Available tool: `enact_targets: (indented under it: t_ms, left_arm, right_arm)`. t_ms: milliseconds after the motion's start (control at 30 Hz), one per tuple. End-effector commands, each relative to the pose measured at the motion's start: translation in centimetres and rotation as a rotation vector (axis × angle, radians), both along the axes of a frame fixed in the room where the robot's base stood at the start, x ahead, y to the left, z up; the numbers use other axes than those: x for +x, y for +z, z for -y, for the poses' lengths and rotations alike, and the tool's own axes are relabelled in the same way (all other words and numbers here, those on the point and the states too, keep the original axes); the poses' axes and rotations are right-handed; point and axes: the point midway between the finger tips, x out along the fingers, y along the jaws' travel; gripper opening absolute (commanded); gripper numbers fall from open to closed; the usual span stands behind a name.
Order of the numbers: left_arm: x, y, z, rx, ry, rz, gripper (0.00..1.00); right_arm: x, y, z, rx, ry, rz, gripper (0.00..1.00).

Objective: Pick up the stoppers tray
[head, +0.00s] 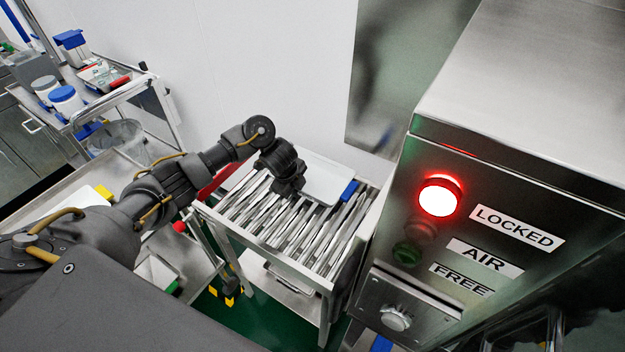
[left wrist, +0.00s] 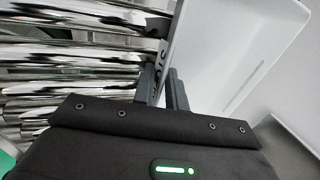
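A shallow white tray (head: 325,180) lies at the back of the metal roller rack, against the wall; I take it to be the stoppers tray. It fills the upper right of the left wrist view (left wrist: 235,45). My left gripper (head: 290,190) points down over the rollers at the tray's near left edge. In the left wrist view its two fingers (left wrist: 163,85) stand close together, one on each side of the tray's rim. Whether they press on the rim is not clear. No stoppers show. My right gripper is not in view.
Metal rollers (head: 290,225) form the rack top under the gripper. A blue piece (head: 349,190) is at the rack's right side. A steel cabinet (head: 480,180) with a lit red lamp stands close on the right. A loaded cart (head: 100,95) is at the back left.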

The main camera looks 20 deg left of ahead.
Motion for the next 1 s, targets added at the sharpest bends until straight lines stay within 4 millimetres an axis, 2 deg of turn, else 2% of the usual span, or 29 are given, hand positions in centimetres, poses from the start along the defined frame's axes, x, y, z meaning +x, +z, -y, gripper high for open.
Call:
enact_targets:
  t_ms: [167, 267, 767, 933, 1000]
  left_arm:
    - [0.0, 0.0, 0.0, 0.0, 0.0, 0.0, 0.14]
    - [0.0, 0.0, 0.0, 0.0, 0.0, 0.001, 0.0]
    - [0.1, 0.3, 0.0, 0.0, 0.0, 0.002, 0.0]
    - [0.2, 1.6, 0.0, -0.001, 0.0, 0.005, 0.0]
    - [0.2, 2.8, 0.0, 0.001, -0.003, 0.005, 0.0]
  right_arm:
    - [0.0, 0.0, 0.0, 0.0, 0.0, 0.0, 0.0]
    - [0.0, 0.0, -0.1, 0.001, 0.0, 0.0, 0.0]
    - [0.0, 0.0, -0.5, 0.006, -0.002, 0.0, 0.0]
    - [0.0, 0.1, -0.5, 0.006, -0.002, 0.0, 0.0]
    - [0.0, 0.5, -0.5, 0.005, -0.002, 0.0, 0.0]
